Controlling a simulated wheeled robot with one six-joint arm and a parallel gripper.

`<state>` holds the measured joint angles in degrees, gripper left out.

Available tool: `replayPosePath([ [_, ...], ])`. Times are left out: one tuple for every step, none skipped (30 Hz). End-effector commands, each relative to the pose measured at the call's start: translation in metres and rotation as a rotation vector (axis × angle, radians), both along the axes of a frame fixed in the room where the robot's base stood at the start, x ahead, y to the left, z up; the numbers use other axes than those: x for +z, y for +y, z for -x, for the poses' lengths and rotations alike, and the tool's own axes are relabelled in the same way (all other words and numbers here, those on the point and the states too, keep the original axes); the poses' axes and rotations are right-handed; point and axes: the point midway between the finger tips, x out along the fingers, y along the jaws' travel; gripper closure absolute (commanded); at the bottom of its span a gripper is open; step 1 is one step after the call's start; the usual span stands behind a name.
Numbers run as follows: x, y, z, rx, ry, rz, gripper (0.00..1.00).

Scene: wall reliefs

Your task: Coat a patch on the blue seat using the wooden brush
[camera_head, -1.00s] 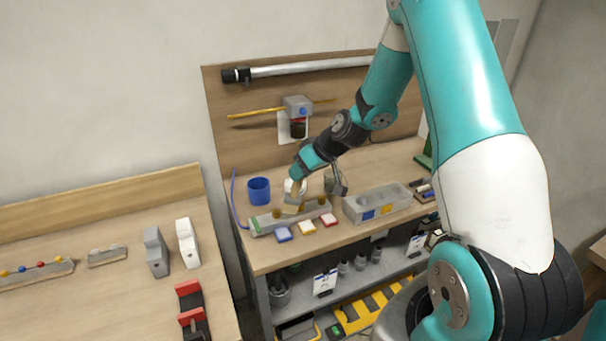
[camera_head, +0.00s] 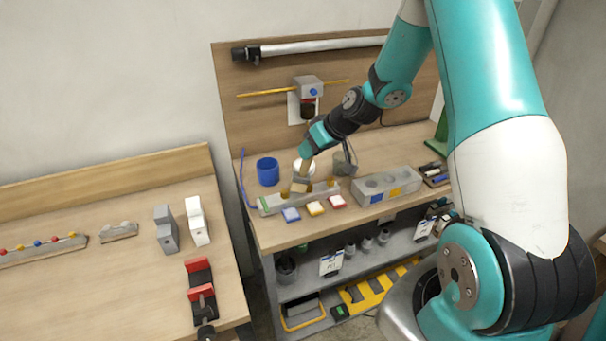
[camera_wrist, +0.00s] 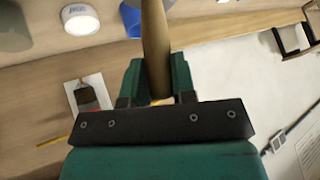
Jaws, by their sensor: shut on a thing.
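My gripper (camera_head: 308,155) is shut on the wooden brush (camera_head: 305,170), holding it with its head down over the bench. In the wrist view, the brush handle (camera_wrist: 155,45) stands between the two fingers of the gripper (camera_wrist: 158,82). The pale brush head is over or on a long grey holder (camera_head: 322,196); I cannot tell if it touches. A small white pad with a blue edge (camera_head: 290,214), which looks like the blue seat, lies in front of the holder. The brush head is behind and slightly right of it, apart. I see no clear coating on the pad.
Yellow-edged (camera_head: 315,208) and red-edged (camera_head: 337,202) pads lie to the right of the blue one. A blue cup (camera_head: 268,171) and a white round container (camera_head: 304,166) stand behind. A grey block with holes (camera_head: 388,185) stands right. A wall box (camera_head: 307,87) hangs above.

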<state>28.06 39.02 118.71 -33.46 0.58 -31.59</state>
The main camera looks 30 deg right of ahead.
Motion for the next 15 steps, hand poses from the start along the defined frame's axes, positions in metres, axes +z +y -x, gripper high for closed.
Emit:
replayPosePath([
  [-0.005,0.001,-0.001,0.003,-0.003,0.002,1.0],
  [-0.006,0.002,-0.001,0.003,-0.004,0.002,1.0],
  [-0.006,0.002,-0.001,0.004,-0.004,0.001,1.0],
  [-0.006,0.003,-0.001,0.004,-0.003,0.002,1.0],
  [-0.005,0.003,-0.001,0.005,-0.003,0.001,1.0],
  [-0.005,0.004,-0.001,0.004,-0.001,0.001,1.0],
  [-0.005,0.004,-0.001,0.005,0.0,0.0,1.0],
  [-0.005,0.003,-0.001,0.004,0.0,-0.001,1.0],
  [-0.007,0.003,0.0,0.004,0.0,-0.001,1.0],
  [-0.009,0.003,0.0,0.003,0.0,0.0,1.0],
  [-0.011,0.003,0.0,0.003,0.0,0.0,1.0],
  [-0.014,0.002,0.0,0.002,0.001,-0.001,1.0],
  [-0.017,0.002,0.0,0.002,0.001,0.0,1.0],
  [-0.019,0.002,0.0,0.001,0.0,-0.001,1.0],
  [-0.023,0.001,0.0,-0.001,0.0,-0.001,1.0],
])
